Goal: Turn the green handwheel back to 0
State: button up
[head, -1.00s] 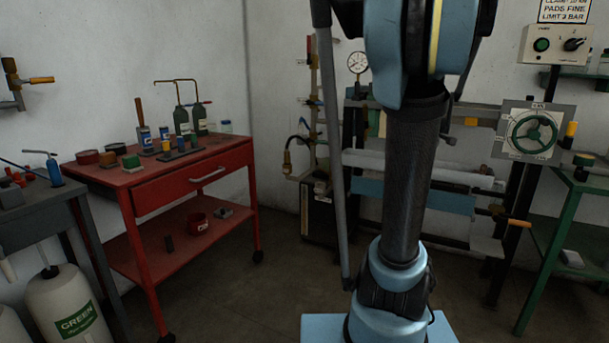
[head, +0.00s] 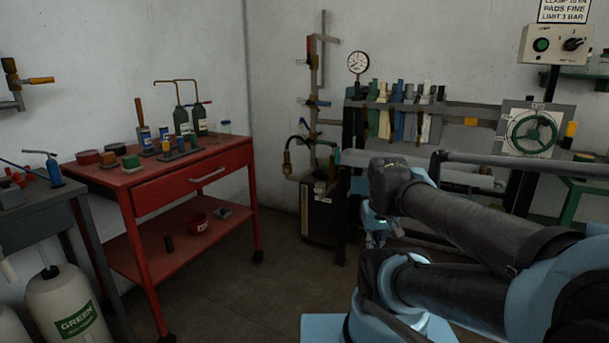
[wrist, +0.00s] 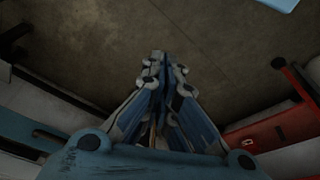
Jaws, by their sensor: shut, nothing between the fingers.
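The green handwheel (head: 534,134) is mounted on a square plate with a pale round dial (head: 517,149) at the right of the head view. The dial's markings are too small to read. My gripper (wrist: 165,60) is shut and empty in the wrist view, pointing down over bare floor. In the head view my arm is folded low at the right, and the gripper's fingers are mostly hidden behind it. The gripper is well to the left of the handwheel and below it, not touching it.
A red cart (head: 160,189) with bottles and tins stands at the left. A pressure gauge (head: 358,62) and hanging tools (head: 400,110) are on the rack behind my arm. A switch box (head: 555,45) is above the handwheel. Floor between cart and arm is clear.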

aim_at(533, 134)
jog(key=z, duration=0.95)
jog(key=i, duration=0.45)
jog(key=z, duration=0.55)
